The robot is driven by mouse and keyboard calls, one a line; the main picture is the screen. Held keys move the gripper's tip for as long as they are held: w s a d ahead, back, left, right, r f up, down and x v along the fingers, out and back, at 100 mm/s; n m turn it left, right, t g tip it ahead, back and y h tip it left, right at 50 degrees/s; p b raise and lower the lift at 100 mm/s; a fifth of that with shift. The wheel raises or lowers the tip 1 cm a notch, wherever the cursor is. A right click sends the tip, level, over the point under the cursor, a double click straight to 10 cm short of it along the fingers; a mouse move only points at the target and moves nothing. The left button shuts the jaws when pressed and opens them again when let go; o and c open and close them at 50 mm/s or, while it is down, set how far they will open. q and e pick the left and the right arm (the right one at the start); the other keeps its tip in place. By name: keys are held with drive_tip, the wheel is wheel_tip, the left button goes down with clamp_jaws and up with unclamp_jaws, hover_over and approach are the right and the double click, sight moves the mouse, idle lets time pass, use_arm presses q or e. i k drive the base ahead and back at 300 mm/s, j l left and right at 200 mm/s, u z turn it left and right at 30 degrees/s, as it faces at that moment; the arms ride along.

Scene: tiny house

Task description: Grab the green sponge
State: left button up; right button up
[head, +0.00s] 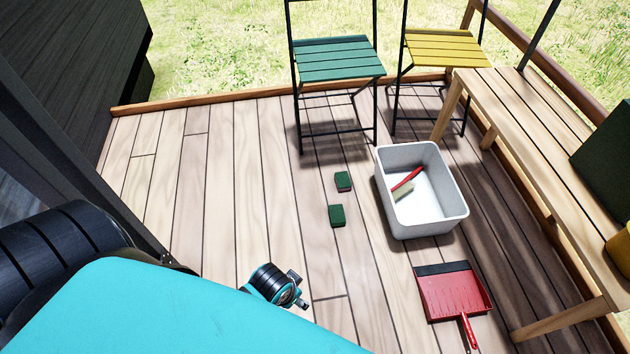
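Two small dark green sponges lie apart on the wooden deck. One sponge (343,182) is farther away, just left of the white tub. The other sponge (337,216) is nearer and slightly left. My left arm comes in from the left, and its black and teal wrist end shows past the large teal link. The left gripper (294,289) seems to be at this end, short of the nearer sponge and to its lower left, not touching it. Its fingers are too small and partly hidden to read. My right gripper is out of view.
A white tub (448,222) holding a red-handled brush (407,180) stands right of the sponges. A red dustpan (453,293) lies nearer. Green (340,60) and yellow (446,48) chairs stand behind, a wooden bench (525,100) at right. Deck left of the sponges is clear.

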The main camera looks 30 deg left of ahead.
sight(337, 215)
drive_tip(key=u, duration=0.75)
